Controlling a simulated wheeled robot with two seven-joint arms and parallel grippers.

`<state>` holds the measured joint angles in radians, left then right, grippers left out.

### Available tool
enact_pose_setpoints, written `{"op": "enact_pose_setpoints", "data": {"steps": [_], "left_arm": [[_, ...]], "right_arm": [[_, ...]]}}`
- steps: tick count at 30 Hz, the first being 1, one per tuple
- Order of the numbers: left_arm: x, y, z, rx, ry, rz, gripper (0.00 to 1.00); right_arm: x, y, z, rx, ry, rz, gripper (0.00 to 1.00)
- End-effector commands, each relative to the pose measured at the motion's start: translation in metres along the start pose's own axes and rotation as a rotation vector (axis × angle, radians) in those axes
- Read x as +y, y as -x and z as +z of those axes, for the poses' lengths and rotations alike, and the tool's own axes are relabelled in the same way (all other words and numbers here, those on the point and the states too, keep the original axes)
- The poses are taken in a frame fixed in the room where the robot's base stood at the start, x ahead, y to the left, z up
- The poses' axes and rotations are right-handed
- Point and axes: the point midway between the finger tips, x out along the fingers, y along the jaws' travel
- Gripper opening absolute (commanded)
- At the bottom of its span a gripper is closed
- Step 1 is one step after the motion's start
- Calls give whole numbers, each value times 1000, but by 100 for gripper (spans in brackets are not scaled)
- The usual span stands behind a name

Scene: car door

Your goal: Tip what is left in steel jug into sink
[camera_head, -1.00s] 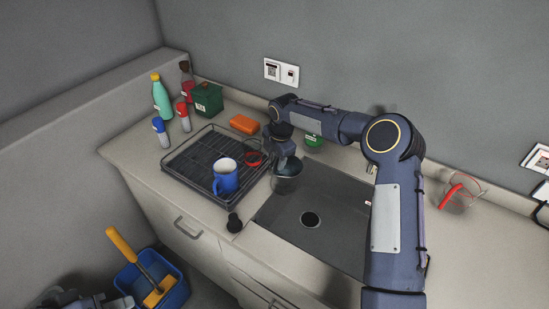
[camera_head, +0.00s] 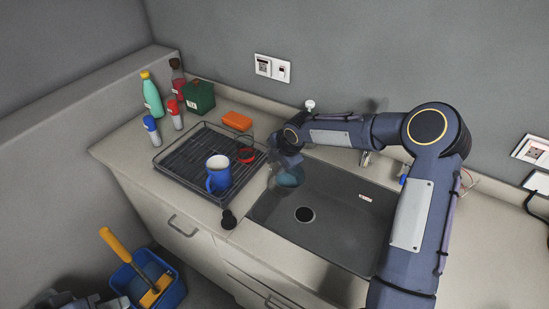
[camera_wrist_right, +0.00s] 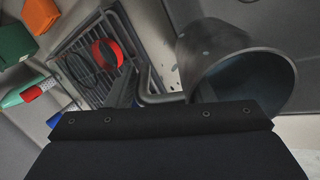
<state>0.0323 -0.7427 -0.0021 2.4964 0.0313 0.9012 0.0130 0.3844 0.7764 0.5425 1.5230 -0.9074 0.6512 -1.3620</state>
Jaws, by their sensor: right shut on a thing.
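My right gripper (camera_head: 288,156) is shut on the steel jug (camera_wrist_right: 212,48), seemingly at its handle, though the wrist housing hides much of the hold. In the head view the jug (camera_head: 288,178) hangs over the left end of the sink (camera_head: 345,208), tilted, bluish inside. In the right wrist view its wide mouth faces lower right and the inside is dark bluish; how much liquid is in it I cannot tell. The drain (camera_head: 304,214) lies right of and below the jug. At the bottom left edge a dark part of mine shows; the left gripper's jaws are unclear.
A drying rack (camera_head: 185,182) with a blue mug (camera_head: 217,180) and a red-rimmed thing (camera_head: 246,155) stands just left of the jug. Bottles, a green box (camera_head: 200,98) and an orange sponge (camera_head: 237,121) stand behind. The tap (camera_head: 366,158) is at the sink's back.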

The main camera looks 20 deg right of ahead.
Motion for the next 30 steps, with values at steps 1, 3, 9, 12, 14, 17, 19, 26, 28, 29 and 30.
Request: {"op": "enact_pose_setpoints", "data": {"steps": [1,3,9,12,14,17,19,26,28,29,30], "left_arm": [[0,0,0,0,0,0,34],[0,0,0,0,0,0,34],[-2,-4,2,0,0,0,34],[-3,-7,3,0,0,0,34],[0,0,0,-1,0,0,34],[2,4,-2,0,0,0,34],[1,2,-1,0,0,0,34],[-2,-3,2,0,0,0,34],[-3,-6,3,0,0,0,34],[-3,-7,4,0,0,0,34],[-4,-8,4,0,0,0,34]], "right_arm": [[-2,2,0,-1,1,10,0],[-5,2,0,1,0,23,0],[-13,4,1,7,1,141,0],[-14,7,0,11,3,195,0],[-13,11,0,8,4,219,0],[-15,13,-1,15,4,260,0],[-17,10,-2,17,7,281,0],[-20,12,1,19,1,347,0],[-21,12,1,19,1,354,0],[-21,12,1,20,1,356,0],[-22,12,0,20,1,360,0]]}}
